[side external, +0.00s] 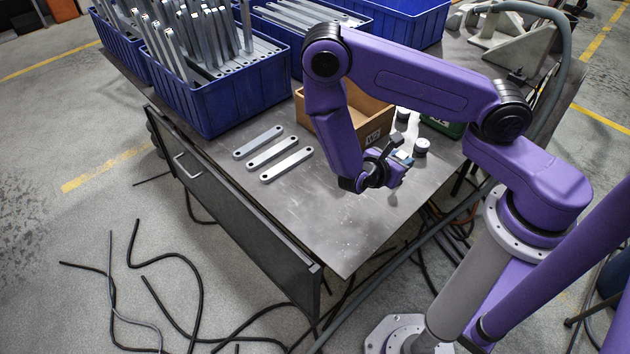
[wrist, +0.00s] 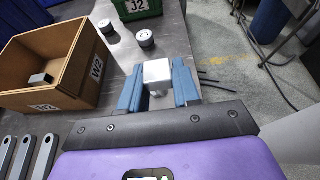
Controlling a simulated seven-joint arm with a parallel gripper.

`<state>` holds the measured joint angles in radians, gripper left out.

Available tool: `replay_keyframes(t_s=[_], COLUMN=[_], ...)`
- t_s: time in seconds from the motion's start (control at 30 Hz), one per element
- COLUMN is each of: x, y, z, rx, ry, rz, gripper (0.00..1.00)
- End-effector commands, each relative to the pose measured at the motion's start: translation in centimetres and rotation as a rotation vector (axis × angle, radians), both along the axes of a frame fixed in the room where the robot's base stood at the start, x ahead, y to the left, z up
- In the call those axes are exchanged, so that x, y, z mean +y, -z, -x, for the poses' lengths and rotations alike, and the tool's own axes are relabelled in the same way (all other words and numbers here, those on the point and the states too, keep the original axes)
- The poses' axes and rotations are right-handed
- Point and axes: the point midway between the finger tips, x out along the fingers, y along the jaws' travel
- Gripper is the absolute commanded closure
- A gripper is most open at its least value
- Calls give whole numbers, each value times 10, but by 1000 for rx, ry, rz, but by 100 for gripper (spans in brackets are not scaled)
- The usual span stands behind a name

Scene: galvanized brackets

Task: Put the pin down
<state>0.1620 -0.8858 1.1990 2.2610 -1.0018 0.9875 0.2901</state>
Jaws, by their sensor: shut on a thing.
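My gripper (wrist: 157,82) is shut on the pin (wrist: 157,71), a pale silver piece with a square end, held between its two blue fingers. In the side external view my gripper (side external: 397,162) is near the front right part of the bench, and the pin (side external: 403,155) is small and partly hidden there. I cannot tell for sure whether the pin touches the bench top.
A cardboard-coloured W2 box (wrist: 88,72) holds a small grey block (wrist: 40,79). Two round grey knobs (wrist: 145,37) (wrist: 106,27) and a green J2 bin (wrist: 138,8) stand beyond. Three flat brackets (side external: 287,164) lie left. Blue crates (side external: 215,110) stand behind. The bench's front is clear.

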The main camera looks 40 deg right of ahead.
Motion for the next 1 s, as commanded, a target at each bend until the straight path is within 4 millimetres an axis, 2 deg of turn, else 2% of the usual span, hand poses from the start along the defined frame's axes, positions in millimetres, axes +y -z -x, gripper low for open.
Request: replay_keyframes(t_s=[0.17, 0.27, 0.5, 0.7, 0.87, 1.0], x=[9, 21, 69, 115, 136, 143], y=[-7, -11, -12, -5, -1, 7], z=[-18, -33, -63, -72, -74, -88], rx=[3, 4, 5, 3, 1, -4], ry=[-199, -358, -755, -1031, -1142, -1158], rz=[1, 1, 3, 2, 0, -4], gripper=[100, 100, 100, 100, 100, 100])
